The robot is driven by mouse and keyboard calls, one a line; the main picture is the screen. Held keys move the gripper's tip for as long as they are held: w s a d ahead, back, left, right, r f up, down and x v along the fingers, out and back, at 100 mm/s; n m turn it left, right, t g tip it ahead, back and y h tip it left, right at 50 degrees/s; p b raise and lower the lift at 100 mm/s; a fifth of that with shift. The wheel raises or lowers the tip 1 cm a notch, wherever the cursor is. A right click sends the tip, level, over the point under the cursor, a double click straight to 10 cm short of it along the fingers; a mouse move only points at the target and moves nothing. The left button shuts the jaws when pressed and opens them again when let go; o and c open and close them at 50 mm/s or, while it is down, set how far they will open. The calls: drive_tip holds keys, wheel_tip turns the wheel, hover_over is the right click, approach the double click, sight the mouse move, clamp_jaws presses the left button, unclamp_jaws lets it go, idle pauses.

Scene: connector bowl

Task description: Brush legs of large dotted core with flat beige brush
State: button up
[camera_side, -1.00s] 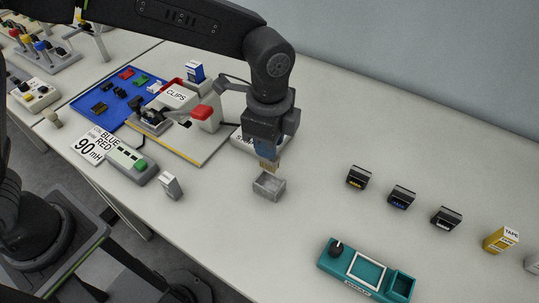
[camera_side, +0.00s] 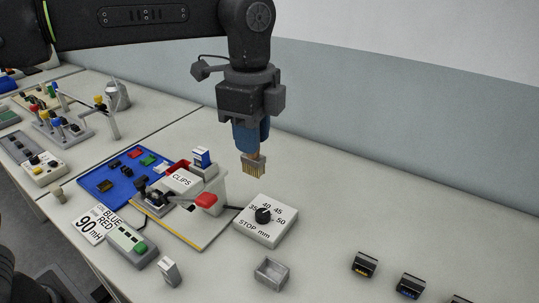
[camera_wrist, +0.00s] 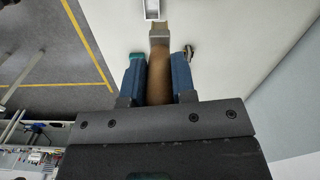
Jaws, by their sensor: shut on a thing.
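My gripper (camera_side: 252,145) is shut on the flat beige brush (camera_side: 254,166) and holds it upright, bristles down, in the air above the table. In the wrist view the brush's wooden handle (camera_wrist: 160,72) sits between my blue fingers (camera_wrist: 159,58).
A STOP mm dial box (camera_side: 265,222) is behind the tray. A grey unit with a green button (camera_side: 131,241) is at left. Small black boxes (camera_side: 365,265) stand at right.

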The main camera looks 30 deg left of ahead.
drive_tip(key=s+a, duration=0.3)
drive_tip(key=a, duration=3)
wheel_tip(320, 180, down, 11)
drive_tip(key=shift+w, duration=0.3)
drive_tip(key=shift+d+f, duration=0.1)
drive_tip(key=shift+f, duration=0.1)
drive_tip(key=shift+f, duration=3.7)
drive_tip(key=shift+f, duration=0.65)
drive_tip(key=shift+d, duration=0.1)
drive_tip(key=shift+d+r, duration=0.1)
drive_tip(key=shift+d, duration=1)
